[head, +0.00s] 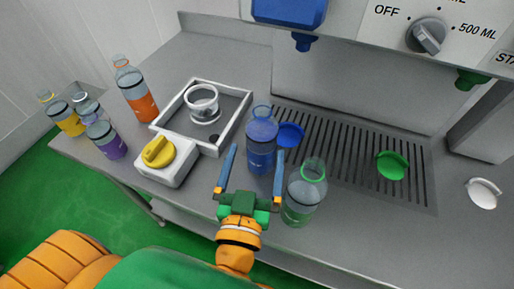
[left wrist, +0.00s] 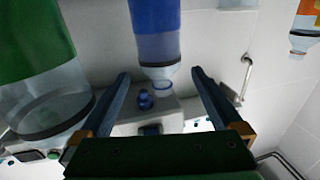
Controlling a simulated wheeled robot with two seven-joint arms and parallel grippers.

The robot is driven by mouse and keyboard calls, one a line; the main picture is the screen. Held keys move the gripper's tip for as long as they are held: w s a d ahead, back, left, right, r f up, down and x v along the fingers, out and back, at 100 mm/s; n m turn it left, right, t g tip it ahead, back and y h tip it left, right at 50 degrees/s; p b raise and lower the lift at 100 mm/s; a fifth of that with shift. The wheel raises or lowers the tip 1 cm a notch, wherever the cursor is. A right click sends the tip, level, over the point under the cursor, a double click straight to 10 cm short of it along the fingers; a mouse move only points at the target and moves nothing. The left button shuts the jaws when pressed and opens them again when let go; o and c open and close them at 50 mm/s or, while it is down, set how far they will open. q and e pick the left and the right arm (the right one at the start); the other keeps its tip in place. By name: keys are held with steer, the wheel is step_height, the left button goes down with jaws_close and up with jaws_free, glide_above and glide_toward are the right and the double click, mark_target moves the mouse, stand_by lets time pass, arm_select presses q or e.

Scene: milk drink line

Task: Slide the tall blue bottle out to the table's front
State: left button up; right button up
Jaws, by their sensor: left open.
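The tall blue bottle (head: 262,153) stands upright on the grey table, at the left front of the drain grate. It has a clear neck and blue contents. My left gripper (head: 256,150) is open, its fingers on either side of the bottle in the picture, with gaps on both sides. In the left wrist view the blue bottle (left wrist: 155,28) shows upside down, between and above the fingertips of my left gripper (left wrist: 161,74). I cannot tell how deep it sits between the fingers. My right gripper is not in view.
A green bottle (head: 302,199) stands close right of my left gripper; it also shows in the left wrist view (left wrist: 30,40). A blue disc (head: 291,134) lies just behind the bottle.

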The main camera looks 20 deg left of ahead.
arm_select(q)
steer(key=shift+s+r, duration=0.15)
steer(key=shift+s, duration=0.25)
steer(key=shift+w+r+p, duration=0.15)
steer(key=shift+w+p, duration=0.15)
steer(key=shift+w, duration=0.05)
steer(key=w+p, duration=0.1)
steer(key=w, duration=0.2)
steer(key=w+a+p, duration=0.1)
steer(key=w, duration=0.3)
steer(key=w+p, duration=0.1)
steer(key=w, duration=0.2)
steer(key=shift+w+a, duration=0.2)
steer(key=shift+a, duration=0.2)
steer(key=shift+w+a+f+p, duration=0.1)
steer(key=shift+w+f+p, duration=0.2)
steer(key=shift+w, duration=0.25)
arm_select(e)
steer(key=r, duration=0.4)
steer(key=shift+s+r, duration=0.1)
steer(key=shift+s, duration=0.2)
arm_select(q)
jaws_close()
